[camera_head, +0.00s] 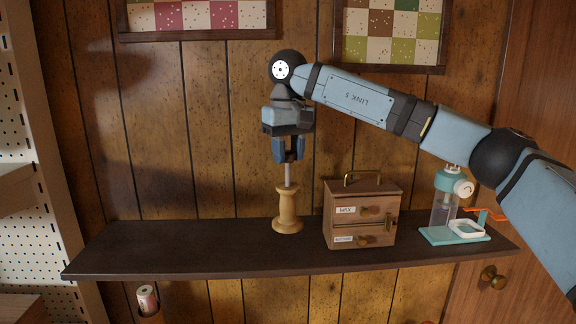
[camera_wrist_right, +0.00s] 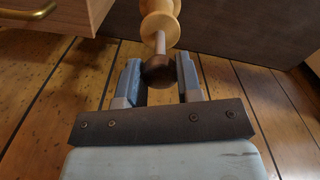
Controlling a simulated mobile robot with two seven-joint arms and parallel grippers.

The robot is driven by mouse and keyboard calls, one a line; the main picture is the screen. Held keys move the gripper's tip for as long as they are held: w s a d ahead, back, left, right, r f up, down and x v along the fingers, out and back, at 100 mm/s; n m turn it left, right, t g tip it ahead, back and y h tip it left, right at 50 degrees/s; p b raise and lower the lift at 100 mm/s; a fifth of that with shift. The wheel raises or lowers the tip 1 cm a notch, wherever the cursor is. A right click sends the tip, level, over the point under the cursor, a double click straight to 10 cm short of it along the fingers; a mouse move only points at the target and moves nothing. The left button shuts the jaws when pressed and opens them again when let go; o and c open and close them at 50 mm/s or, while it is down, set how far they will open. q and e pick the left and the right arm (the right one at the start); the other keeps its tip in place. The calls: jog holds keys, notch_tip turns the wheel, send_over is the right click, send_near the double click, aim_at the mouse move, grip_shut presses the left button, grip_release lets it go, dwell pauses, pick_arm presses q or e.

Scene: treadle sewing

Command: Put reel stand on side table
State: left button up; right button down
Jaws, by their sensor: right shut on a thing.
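The reel stand (camera_head: 287,208) is a pale wooden spool-shaped piece with a thin metal rod rising from its top. It is upright at the dark shelf (camera_head: 190,249), its base at the shelf surface; I cannot tell whether it touches. My right gripper (camera_head: 288,160) points down from above and is shut on the top of the stand. In the right wrist view the stand (camera_wrist_right: 160,27) shows its rod and a dark round knob between the fingers (camera_wrist_right: 158,68). My left gripper is not in view. I cannot make out a separate side table.
A small wooden drawer box (camera_head: 362,215) with a brass handle stands right of the stand. A teal and clear device (camera_head: 448,215) stands further right, below my right arm. The shelf's left part is bare. A white pegboard rack (camera_head: 25,130) is at the left.

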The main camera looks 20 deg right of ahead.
aim_at(288, 186)
jog(key=shift+f, duration=1.65)
jog(key=shift+f, duration=0.15)
jog(key=c, duration=0.8)
grip_release()
